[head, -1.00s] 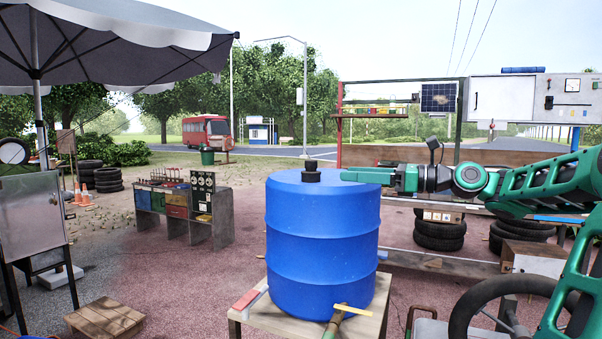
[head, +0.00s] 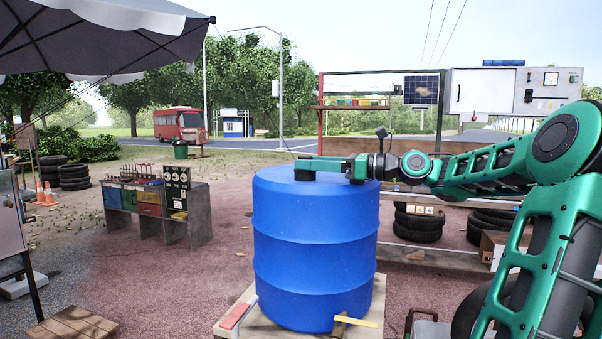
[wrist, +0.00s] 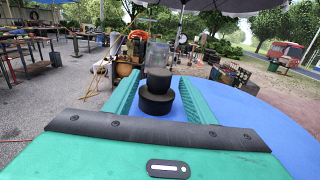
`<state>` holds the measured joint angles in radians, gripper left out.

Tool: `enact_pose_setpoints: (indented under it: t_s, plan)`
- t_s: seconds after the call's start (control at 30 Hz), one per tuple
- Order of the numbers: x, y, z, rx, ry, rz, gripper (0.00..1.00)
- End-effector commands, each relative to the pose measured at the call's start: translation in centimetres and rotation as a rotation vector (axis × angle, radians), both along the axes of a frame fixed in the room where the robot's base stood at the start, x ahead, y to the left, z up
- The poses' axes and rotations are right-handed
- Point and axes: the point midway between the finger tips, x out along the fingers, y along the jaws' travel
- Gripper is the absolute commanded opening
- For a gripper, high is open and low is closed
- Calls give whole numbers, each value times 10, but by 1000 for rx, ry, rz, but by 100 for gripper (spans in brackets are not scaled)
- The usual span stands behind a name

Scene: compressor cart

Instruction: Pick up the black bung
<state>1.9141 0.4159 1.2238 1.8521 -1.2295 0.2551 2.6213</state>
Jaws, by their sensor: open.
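The black bung (wrist: 157,98) is a stepped, upright plug with a wide base and narrower top, standing on the flat top of the blue drum (head: 315,245). In the wrist view it is between my gripper's two green fingers, towards their tips, with a gap showing on each side. My gripper (head: 302,164) is open and level just above the drum top, reaching in from the right. In the head view the fingers hide most of the bung; only a dark strip shows under them.
A tool bench (head: 150,205) stands to the left. Tyres (head: 418,225) and a panel rack are behind my arm.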

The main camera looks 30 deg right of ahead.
Motion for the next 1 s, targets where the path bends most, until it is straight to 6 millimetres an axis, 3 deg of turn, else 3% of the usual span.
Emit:
enact_pose_setpoints:
  t_s: [0.5,0.8,1.0]
  plan:
    - [43,35,0,-1,1,2,50]
    - [47,37,0,-1,1,0,50]
    - [47,37,0,-1,1,0,6]
